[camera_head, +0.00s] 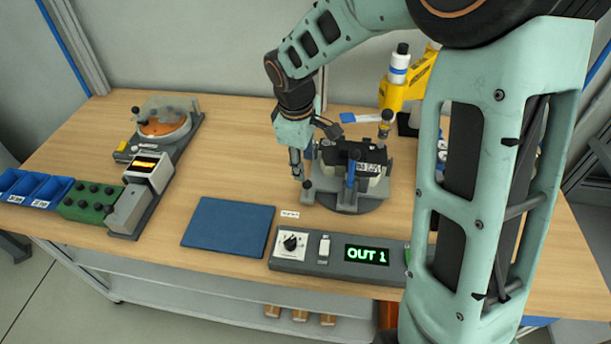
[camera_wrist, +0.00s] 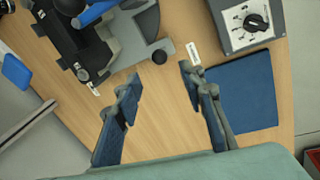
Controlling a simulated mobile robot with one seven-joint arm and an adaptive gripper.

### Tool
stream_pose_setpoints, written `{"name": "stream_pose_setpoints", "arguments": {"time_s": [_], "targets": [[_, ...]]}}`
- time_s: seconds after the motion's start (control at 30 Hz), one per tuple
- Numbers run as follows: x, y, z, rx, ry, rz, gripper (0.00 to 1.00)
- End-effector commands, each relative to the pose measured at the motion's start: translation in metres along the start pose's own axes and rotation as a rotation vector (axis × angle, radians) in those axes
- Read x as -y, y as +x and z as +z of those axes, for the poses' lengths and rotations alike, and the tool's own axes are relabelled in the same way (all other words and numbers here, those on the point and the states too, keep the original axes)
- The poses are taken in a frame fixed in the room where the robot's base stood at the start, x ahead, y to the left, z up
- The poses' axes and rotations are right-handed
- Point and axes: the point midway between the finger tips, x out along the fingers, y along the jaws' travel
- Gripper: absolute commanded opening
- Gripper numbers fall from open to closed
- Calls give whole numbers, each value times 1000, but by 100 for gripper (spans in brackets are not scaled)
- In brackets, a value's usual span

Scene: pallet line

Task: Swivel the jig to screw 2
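The jig (camera_head: 345,203) is a grey round swivel base on the bench, carrying a black-topped part (camera_head: 352,158) and a blue upright clamp handle (camera_head: 351,170). In the wrist view the jig's grey plate (camera_wrist: 131,38) fills the upper left, with a dark round knob (camera_wrist: 164,56) at its corner. My gripper (camera_head: 297,174) is just left of the jig, pointing down. In the wrist view my gripper (camera_wrist: 160,76) is open and empty, and the knob shows just beyond the gap between the fingertips. Contact with the knob cannot be told. Screw 2 cannot be made out.
A control box (camera_head: 335,258) reading "OUT 1" stands at the front edge, beside a blue mat (camera_head: 228,227). A yellow tool stand (camera_head: 408,85) is behind the jig. A feeder (camera_head: 163,125), grey unit (camera_head: 145,190), green block (camera_head: 91,200) and blue bins (camera_head: 48,192) are left.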

Motion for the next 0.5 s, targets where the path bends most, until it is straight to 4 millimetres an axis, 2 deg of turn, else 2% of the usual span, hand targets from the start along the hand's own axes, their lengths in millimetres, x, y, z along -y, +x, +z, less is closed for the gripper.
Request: {"name": "stream_pose_setpoints", "arguments": {"time_s": [0.1, 0.3, 0.5], "targets": [[2, 25, 0, 2, -2, -5, 37], [1, 61, 0, 1, 0, -3, 37], [0, 82, -1, 0, 1, -1, 37]]}}
